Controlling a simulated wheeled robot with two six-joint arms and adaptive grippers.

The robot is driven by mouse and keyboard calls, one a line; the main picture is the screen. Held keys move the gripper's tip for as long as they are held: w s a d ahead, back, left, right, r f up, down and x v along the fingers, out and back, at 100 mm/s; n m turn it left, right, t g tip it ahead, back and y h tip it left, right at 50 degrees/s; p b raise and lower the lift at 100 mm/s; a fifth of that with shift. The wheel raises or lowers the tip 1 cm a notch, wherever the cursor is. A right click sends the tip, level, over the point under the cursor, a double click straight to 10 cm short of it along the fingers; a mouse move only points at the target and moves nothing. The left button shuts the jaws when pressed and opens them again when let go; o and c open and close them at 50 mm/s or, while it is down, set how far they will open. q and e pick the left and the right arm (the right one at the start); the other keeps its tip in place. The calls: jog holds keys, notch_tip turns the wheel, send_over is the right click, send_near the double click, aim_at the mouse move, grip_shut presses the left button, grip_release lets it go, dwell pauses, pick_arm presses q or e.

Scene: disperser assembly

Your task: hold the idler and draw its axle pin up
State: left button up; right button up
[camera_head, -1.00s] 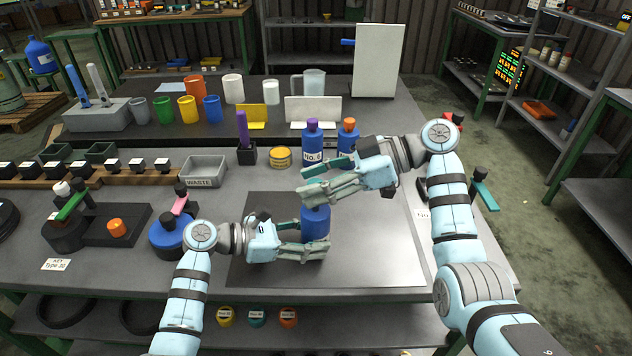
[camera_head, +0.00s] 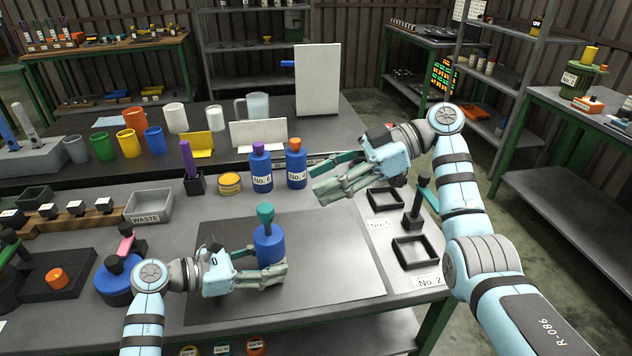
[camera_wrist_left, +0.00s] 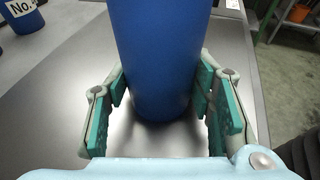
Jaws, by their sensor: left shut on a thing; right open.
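A blue upright cylinder (camera_head: 270,243) with a narrower teal knob (camera_head: 265,213) on top stands on the dark mat. My right gripper (camera_head: 322,178) is open and empty, above and to the right of the teal knob.
Blue bottles No. 6 (camera_head: 261,172) and No. 4 (camera_head: 297,168) stand behind the mat (camera_head: 330,270). Black square frames (camera_head: 414,252) lie at the right. A blue round part (camera_head: 117,285) and a waste tray (camera_head: 149,207) lie left. The mat's right half is clear.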

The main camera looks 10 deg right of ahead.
pick_arm(q)
jog(key=o, duration=1.7)
jog(key=shift+a, duration=0.1)
